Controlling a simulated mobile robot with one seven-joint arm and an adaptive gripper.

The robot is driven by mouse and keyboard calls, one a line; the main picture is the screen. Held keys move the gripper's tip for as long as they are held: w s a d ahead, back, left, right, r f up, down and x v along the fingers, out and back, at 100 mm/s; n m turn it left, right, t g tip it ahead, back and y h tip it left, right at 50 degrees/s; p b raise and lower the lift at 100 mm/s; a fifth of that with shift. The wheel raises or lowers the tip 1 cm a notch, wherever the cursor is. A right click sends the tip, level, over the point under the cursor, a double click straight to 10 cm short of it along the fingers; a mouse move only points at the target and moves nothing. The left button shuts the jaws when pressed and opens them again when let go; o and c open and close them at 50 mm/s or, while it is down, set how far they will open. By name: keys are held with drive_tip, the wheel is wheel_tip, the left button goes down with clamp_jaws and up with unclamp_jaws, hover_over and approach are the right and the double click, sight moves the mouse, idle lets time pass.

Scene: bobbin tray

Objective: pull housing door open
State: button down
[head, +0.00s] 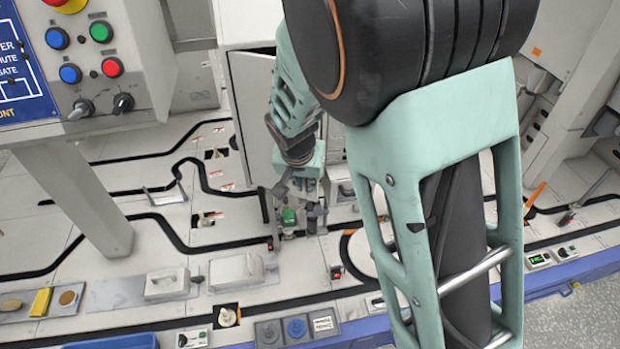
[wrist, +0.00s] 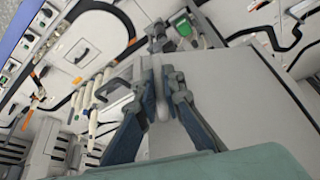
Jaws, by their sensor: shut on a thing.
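The housing door (head: 252,110) is a pale grey upright panel, partly hidden behind my arm in the head view. A dark gap shows along its top, below the white housing (head: 240,15); I cannot tell how far it stands open. The door fills the right middle of the wrist view (wrist: 245,100). My gripper (head: 297,203) is low, beside the door. In the wrist view my gripper (wrist: 162,82) has its two dark fingers closed on a pale upright bar, the door handle (wrist: 158,105). The handle is hidden in the head view.
A control panel (head: 88,60) with coloured buttons stands on a post at the left. Below are a green-topped part (head: 289,216) close to my gripper, black tracks and grey blocks (head: 236,272). A blue tray (head: 115,342) is at the front edge.

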drive_tip(key=s+a+m+h+p, duration=0.1)
drive_tip(key=s+a+m+p, duration=0.1)
drive_tip(key=s+a+m, duration=0.2)
drive_tip(key=s+a+m+g+h+p, duration=0.1)
drive_tip(key=s+a+m, duration=0.3)
drive_tip(key=a, duration=0.7)
drive_tip(key=shift+s+m+g+h+p, duration=0.35)
drive_tip(key=shift+s+p, duration=0.2)
drive_tip(key=shift+s, duration=0.2)
drive_tip(key=c, duration=2)
unclamp_jaws()
drive_tip(key=shift+w, duration=0.1)
drive_tip(key=shift+c, duration=0.2)
drive_tip(key=shift+r, duration=0.1)
